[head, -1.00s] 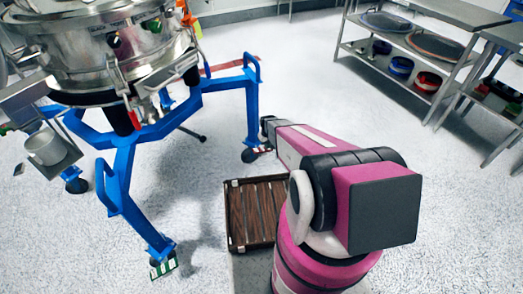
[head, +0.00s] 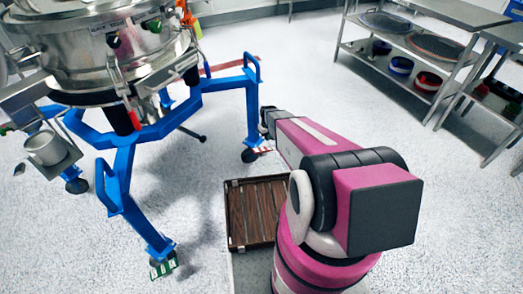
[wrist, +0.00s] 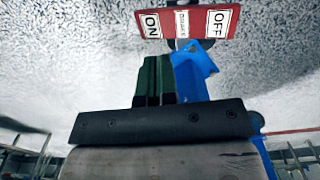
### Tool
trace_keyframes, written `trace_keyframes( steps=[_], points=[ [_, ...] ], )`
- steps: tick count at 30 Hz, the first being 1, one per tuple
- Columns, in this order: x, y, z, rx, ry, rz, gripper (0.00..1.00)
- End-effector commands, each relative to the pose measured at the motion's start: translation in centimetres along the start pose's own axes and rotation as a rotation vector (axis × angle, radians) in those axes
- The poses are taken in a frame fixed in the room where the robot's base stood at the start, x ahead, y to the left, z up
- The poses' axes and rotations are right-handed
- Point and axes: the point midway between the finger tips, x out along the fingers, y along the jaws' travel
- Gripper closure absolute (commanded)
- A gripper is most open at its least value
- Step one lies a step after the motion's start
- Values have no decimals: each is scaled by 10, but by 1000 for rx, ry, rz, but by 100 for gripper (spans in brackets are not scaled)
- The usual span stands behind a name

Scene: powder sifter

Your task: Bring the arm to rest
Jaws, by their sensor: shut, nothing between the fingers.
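My arm (head: 330,170), magenta and black, reaches from the lower right of the head view toward the blue sifter frame. My gripper (wrist: 155,78) shows in the wrist view as two dark green fingers side by side, shut with nothing between them. In the head view the arm's far end (head: 267,122) is small and dark beside a blue leg, and the fingers cannot be made out there. In the wrist view a red and white ON/OFF sign (wrist: 187,22) lies beyond the fingertips, with a blue frame part (wrist: 192,72) just right of the fingers.
The steel sifter (head: 105,50) stands on its blue frame (head: 125,180) at the left. A brown slatted tray (head: 250,208) sits left of my arm's base. Steel shelving (head: 430,50) stands at the upper right. The floor between the shelving and my arm is clear.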

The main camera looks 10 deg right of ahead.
Motion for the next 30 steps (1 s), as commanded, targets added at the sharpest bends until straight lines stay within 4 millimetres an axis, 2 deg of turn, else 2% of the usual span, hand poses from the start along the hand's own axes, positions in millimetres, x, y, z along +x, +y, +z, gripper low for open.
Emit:
trace_keyframes(
  steps=[10, 14, 17, 24, 27, 30],
  points=[
    [-4, 0, 1, 0, 0, 0, 100],
    [-23, -4, 13, 15, 1, 0, 100],
    [-60, -12, 36, 49, 4, 1, 100],
    [-174, -38, 118, 175, 8, 2, 100],
    [-212, -49, 150, 225, 8, 2, 100],
    [-240, -58, 177, 266, 8, 2, 100]
  ],
)
